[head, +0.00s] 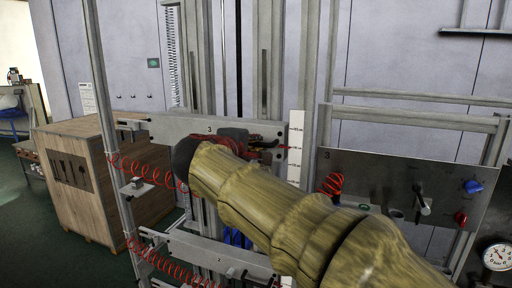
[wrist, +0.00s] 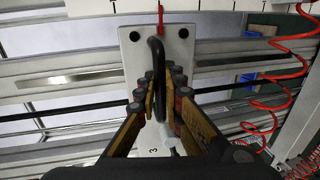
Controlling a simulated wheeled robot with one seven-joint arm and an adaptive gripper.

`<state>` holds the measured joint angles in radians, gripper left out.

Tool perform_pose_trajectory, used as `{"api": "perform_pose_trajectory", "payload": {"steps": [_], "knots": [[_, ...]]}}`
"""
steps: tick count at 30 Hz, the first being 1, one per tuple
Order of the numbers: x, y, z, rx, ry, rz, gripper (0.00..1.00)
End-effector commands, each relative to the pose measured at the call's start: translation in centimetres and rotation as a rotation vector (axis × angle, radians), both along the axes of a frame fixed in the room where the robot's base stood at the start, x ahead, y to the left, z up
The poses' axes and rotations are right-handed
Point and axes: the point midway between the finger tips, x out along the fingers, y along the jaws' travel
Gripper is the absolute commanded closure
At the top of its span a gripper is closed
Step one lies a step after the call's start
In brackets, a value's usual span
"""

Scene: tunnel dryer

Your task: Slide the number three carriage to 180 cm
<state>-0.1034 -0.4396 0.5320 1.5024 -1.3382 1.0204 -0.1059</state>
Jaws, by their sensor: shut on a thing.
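The number three carriage (head: 170,127) is a grey plate marked 3, set across upright rails in the head view. My gripper (head: 237,138) is in front of its right part, mostly hidden by my arm. In the wrist view my gripper (wrist: 157,98) has its fingers on both sides of the carriage's black bent handle (wrist: 155,60), shut on it. The pale carriage plate (wrist: 136,52) lies behind the handle, with a red pointer (wrist: 160,18) at its edge. A white scale (head: 295,125) stands at the carriage's right; the red pointer is about level with its middle label, too small to read surely.
A lower carriage (head: 195,250) marked 2 sits beneath. Red coiled hoses (head: 140,168) hang at the left. A wooden crate (head: 75,185) stands on the left floor.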

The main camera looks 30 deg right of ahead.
Motion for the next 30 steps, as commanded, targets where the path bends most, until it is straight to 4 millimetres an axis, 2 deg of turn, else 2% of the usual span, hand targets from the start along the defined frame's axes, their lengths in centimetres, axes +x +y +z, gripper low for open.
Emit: {"api": "perform_pose_trajectory", "payload": {"steps": [3,4,12,23,30], "knots": [[-0.1,0.0,0.4,-0.002,-0.006,0.001,1.0],[-0.1,0.0,0.4,-0.002,-0.006,0.001,0.89],[0.0,0.0,0.2,-0.001,-0.002,0.001,0.74],[-0.2,0.3,0.1,0.0,-0.002,0.002,0.74],[-2.2,3.1,0.9,0.0,-0.003,0.006,0.74]]}}
